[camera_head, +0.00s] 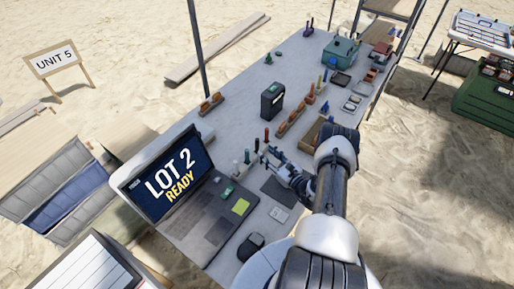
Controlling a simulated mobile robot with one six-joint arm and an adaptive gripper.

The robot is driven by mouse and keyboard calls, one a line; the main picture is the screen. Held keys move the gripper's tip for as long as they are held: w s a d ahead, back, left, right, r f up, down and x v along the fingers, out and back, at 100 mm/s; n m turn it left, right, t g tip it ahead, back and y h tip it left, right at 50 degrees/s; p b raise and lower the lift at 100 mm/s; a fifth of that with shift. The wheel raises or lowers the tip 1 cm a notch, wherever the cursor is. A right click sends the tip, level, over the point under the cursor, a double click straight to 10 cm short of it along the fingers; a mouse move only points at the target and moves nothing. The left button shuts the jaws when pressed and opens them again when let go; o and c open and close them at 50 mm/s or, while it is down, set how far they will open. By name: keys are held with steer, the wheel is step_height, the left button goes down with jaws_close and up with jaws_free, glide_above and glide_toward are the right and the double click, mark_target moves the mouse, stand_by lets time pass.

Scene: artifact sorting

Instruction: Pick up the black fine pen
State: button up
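A short row of thin upright markers or pens stands in a pale holder (241,170) on the table, just right of the laptop. A dark one (247,156) stands in the row, and a red-topped one (266,134) stands farther back. They are too small for me to tell which is the black fine pen. My gripper (266,157) reaches in from the right, close to the row's right side. Its fingers look parted, with nothing visible between them. I cannot tell whether it touches a pen.
The laptop (165,185) reads "LOT 2 READY". A black box (272,99) stands behind the pens. A dark mat (279,192) and a black mouse-like object (251,246) lie nearer. The table's back left is mostly clear.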

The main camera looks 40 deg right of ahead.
mark_target(258, 146)
steer(key=shift+w+a+f+b, duration=0.1)
steer(key=shift+w+b, duration=0.1)
steer(key=shift+w, duration=1)
steer(key=shift+w+a+r+b, duration=0.1)
steer(key=shift+w+a+b, duration=0.1)
steer(key=shift+w, duration=0.95)
steer(key=shift+w+a+f+b, duration=0.1)
steer(key=shift+w+b, duration=0.1)
steer(key=shift+w, duration=1)
steer(key=shift+d, duration=0.1)
steer(key=shift+c, duration=0.3)
steer(key=c, duration=0.9)
steer(key=shift+o, duration=0.2)
